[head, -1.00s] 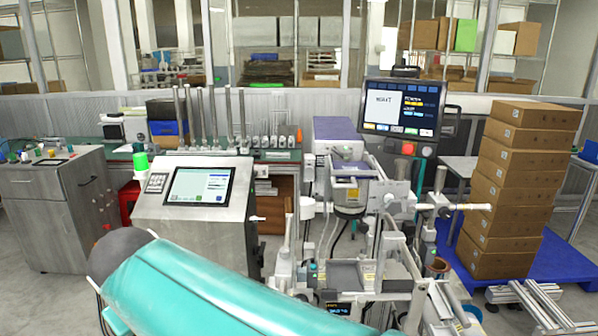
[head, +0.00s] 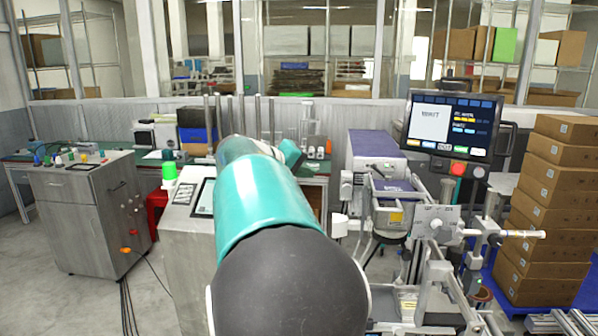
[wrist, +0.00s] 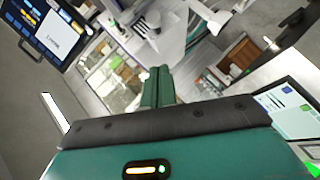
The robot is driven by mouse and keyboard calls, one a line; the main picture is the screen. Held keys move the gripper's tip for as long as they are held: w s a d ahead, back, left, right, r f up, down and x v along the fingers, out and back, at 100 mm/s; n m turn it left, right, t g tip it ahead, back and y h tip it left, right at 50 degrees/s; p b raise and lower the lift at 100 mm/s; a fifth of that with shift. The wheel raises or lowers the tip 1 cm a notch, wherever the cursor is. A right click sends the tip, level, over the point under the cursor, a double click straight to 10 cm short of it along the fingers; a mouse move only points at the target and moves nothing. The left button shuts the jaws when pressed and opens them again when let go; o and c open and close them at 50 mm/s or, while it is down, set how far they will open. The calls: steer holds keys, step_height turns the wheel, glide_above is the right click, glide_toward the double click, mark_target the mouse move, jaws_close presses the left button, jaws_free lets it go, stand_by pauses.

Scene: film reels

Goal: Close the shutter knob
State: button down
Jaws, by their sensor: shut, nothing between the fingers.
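My gripper (wrist: 158,82) shows in the wrist view with its two teal fingers together and nothing between them. It points towards a cluttered floor area and touches nothing that I can see. In the head view my teal arm stretches forward and hides the gripper's fingers. A machine with a purple housing (head: 376,148) stands right of my arm. A metal plate (head: 436,223) with knob-like fittings sits on its front right, beside a rod with a white handle (head: 518,233). I cannot tell which part is the shutter knob.
A steel console (head: 185,245) is partly hidden behind my arm. A monitor (head: 452,125) stands above the machine, and stacked cartons (head: 545,215) rise at the right. A grey cabinet (head: 85,225) stands at the left.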

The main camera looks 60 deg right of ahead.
mark_target(347, 189)
steer(key=s+d+f, duration=0.4)
steer(key=d, duration=0.2)
steer(key=shift+d+f, duration=0.25)
steer(key=shift+s+f, duration=0.1)
steer(key=shift+f, duration=1.95)
